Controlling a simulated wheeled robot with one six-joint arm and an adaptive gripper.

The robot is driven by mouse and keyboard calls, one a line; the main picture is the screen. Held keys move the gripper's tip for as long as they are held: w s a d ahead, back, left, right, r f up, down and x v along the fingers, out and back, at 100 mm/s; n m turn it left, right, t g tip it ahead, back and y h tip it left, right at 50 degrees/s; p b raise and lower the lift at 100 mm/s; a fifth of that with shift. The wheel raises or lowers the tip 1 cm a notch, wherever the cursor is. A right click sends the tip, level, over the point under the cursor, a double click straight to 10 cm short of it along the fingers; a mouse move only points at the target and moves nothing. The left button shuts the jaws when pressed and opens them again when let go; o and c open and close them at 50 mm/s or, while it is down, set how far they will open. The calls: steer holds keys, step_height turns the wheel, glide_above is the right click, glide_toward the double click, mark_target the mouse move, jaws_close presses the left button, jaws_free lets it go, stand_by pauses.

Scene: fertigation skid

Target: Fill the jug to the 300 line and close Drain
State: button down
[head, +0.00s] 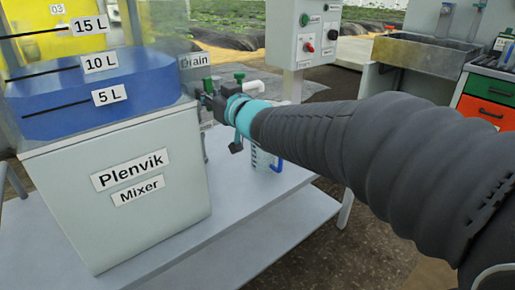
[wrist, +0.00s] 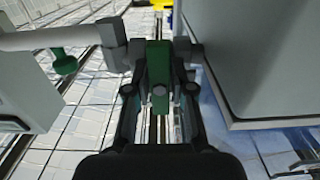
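My gripper (wrist: 158,62) is closed around a green valve handle (wrist: 158,75), with a dark finger against each side of it. In the head view my gripper (head: 222,100) is at the tank's right side, just below the Drain label (head: 194,60). The valve body is mostly hidden by my gripper. The jug (head: 262,160) stands on the bench below my arm; it is clear with blue marks and a blue handle (head: 277,165). My arm covers its upper part, so its level and the 300 line cannot be read. No stream is visible.
The Plenvik Mixer tank (head: 110,195) holds blue liquid (head: 95,95) near the 10 L line. A second green handle (wrist: 63,62) sits on a grey pipe beside my gripper. A control box (head: 305,35), a sink (head: 425,55) and a drawer cabinet (head: 485,95) stand behind.

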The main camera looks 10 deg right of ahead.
stand_by(0.5)
steer(key=shift+f+n+b, duration=0.3)
steer(key=shift+n+b, duration=0.8)
steer(key=shift+b, duration=0.1)
steer(key=n+b, duration=0.2)
steer(key=n, duration=0.1)
steer(key=n+b, duration=0.2)
steer(key=n, duration=0.1)
steer(key=shift+n, duration=0.3)
steer(key=n, duration=0.1)
steer(key=n+b, duration=0.1)
steer(key=shift+r+n, duration=0.3)
steer(key=shift+n, duration=0.1)
steer(key=shift+r, duration=0.1)
